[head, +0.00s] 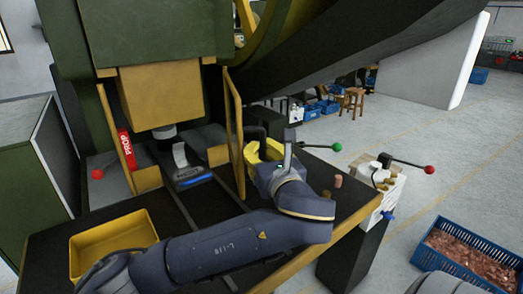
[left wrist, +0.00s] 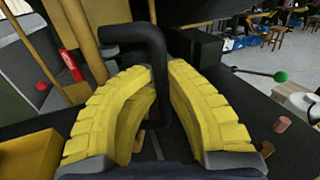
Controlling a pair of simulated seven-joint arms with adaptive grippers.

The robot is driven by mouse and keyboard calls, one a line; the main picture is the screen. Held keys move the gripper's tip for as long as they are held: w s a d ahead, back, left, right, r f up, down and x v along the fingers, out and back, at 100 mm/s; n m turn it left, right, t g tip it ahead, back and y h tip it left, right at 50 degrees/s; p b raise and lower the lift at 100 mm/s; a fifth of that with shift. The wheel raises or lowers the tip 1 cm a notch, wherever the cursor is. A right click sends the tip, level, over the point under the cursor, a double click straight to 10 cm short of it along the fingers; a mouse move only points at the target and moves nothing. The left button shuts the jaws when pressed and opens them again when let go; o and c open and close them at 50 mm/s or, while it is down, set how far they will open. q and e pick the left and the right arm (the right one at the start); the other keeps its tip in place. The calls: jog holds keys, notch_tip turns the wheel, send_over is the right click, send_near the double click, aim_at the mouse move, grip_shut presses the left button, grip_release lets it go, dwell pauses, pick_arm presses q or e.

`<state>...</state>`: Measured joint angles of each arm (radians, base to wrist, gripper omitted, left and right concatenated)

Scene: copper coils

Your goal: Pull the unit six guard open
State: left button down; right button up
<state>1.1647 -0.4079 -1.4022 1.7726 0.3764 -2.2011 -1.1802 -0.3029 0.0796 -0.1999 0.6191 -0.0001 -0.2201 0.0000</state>
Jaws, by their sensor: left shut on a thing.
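The guard shows in the head view as a yellow upright panel (head: 234,130) at the right side of the press opening, standing at an angle to it. A bent black bar handle (left wrist: 158,75) shows in the left wrist view; how it joins the panel is not clear. My left gripper (head: 264,152) has yellow ribbed fingers and is just right of the panel. In the left wrist view the fingers (left wrist: 163,100) are shut around the handle's upright part. My right gripper is in neither view.
A red PROP bar (head: 125,147) stands at the press's left post. A yellow bin (head: 113,243) is at the table's front left. A blue crate (head: 465,252) holds copper scrap on the floor.

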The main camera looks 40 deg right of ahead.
pick_arm(q)
jog(key=shift+s+d+f, duration=0.15)
jog(key=c, duration=1.6)
grip_release()
jog(key=shift+c, duration=0.2)
jog(key=shift+o, duration=1.2)
jog(key=shift+r, duration=0.2)
